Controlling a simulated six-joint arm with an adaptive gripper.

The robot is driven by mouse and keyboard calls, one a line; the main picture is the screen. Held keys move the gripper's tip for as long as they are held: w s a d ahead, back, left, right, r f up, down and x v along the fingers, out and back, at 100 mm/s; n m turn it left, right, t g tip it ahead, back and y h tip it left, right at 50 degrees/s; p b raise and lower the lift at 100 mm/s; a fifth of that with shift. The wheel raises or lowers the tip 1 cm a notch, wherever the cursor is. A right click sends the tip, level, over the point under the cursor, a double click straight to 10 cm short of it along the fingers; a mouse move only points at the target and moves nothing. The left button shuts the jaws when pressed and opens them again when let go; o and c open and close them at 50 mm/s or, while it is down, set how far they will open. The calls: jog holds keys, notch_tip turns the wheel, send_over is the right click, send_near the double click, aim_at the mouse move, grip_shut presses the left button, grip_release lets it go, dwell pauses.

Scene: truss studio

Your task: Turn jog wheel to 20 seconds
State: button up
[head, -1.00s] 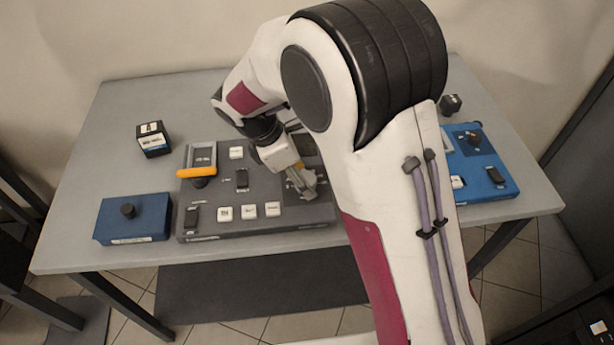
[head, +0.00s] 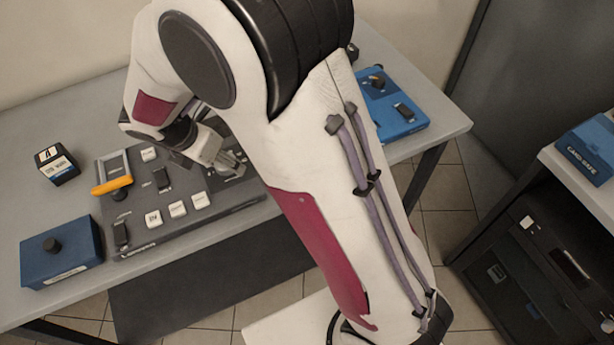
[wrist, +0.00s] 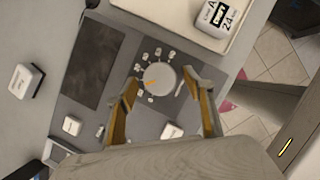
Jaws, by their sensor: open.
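The jog wheel (wrist: 160,76) is a pale grey round dial on the dark control panel. In the wrist view it has an orange mark near its lower left edge and small white labels around it; the labels are too small to read. My gripper (wrist: 163,84) is open, with one finger on each side of the wheel in that view. I cannot tell whether the fingers touch it. In the head view my gripper (head: 232,164) is over the right part of the control panel (head: 190,222), and my arm hides the panel's far right and the wheel.
The panel carries several white buttons (head: 177,209), black switches and an orange-handled lever (head: 112,186). A blue box with a black knob (head: 62,254) stands left, a small black box (head: 56,164) behind it. A blue device (head: 400,108) lies right. A shelf unit (head: 540,245) stands further right.

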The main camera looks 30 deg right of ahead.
jog(key=n, duration=0.2)
jog(key=n+t+y, duration=0.1)
jog(key=shift+s+d+n, duration=0.15)
jog(key=shift+n, duration=0.25)
jog(key=shift+s+a+r+m+g, duration=0.1)
jog(key=shift+s+a+r+m, duration=0.15)
jog(key=shift+s+r+m, duration=0.7)
jog(key=shift+s+a+r+m+g, duration=0.1)
jog(key=shift+s+a+r+m, duration=0.1)
jog(key=shift+s+r+m, duration=0.7)
jog(key=shift+s+a+r+m+g, duration=0.1)
jog(key=shift+s+a+r+m, duration=0.2)
jog(key=shift+r+m, duration=0.7)
jog(key=shift+s+d+r+m, duration=0.2)
jog(key=shift+s+m, duration=0.25)
jog(key=shift+s, duration=0.2)
jog(key=s+d+r+m+t+y, duration=0.1)
jog(key=s+d+r+m, duration=0.4)
jog(key=s+m, duration=0.3)
jog(key=s+d+r+m+y, duration=0.2)
jog(key=s+d+r+m, duration=0.3)
jog(key=s+m, duration=0.4)
jog(key=shift+r+m+t, duration=0.2)
jog(key=shift+m+t, duration=0.2)
jog(key=shift+m, duration=2)
